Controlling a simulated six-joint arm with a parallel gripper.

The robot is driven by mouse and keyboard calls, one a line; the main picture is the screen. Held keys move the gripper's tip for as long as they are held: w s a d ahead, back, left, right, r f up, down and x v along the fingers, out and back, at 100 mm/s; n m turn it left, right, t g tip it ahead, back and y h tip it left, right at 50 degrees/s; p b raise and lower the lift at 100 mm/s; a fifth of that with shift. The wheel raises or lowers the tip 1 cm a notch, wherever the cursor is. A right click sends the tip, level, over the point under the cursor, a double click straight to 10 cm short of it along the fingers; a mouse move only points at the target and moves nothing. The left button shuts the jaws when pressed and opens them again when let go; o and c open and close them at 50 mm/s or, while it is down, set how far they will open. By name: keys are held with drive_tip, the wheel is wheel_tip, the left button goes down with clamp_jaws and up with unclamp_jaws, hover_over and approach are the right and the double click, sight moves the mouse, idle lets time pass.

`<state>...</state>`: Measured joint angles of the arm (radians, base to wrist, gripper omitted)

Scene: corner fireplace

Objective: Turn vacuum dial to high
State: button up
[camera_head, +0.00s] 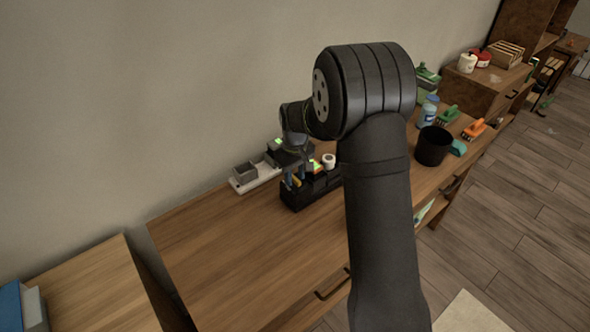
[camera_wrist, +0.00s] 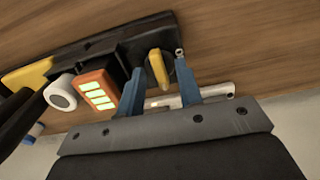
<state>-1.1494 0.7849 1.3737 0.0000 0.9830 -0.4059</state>
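A black device (camera_head: 296,202), seemingly the vacuum unit, sits on the wooden bench and also fills the upper part of the wrist view (camera_wrist: 130,38). A yellow knob (camera_wrist: 158,68), which looks like the dial, stands on its right end in the wrist view. My gripper (camera_wrist: 158,84) points down at this end, with its two blue fingers apart. The yellow knob shows between them, nearer the right finger, with a gap on the left. I cannot tell whether the right finger touches it. Any dial markings are unreadable. In the head view my gripper (camera_head: 293,182) is small and partly hidden.
A white tray with a grey box (camera_head: 246,173) stands behind left. A black bin (camera_head: 433,146) stands right. The bench's left front (camera_head: 225,260) is clear.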

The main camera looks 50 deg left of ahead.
sight(295, 178)
wheel_tip(295, 178, up, 17)
drive_tip(key=shift+r, duration=0.2)
idle(0.7)
wheel_tip(295, 178, down, 18)
drive_tip(key=shift+r, duration=0.2)
idle(0.4)
drive_tip(key=shift+r, duration=0.1)
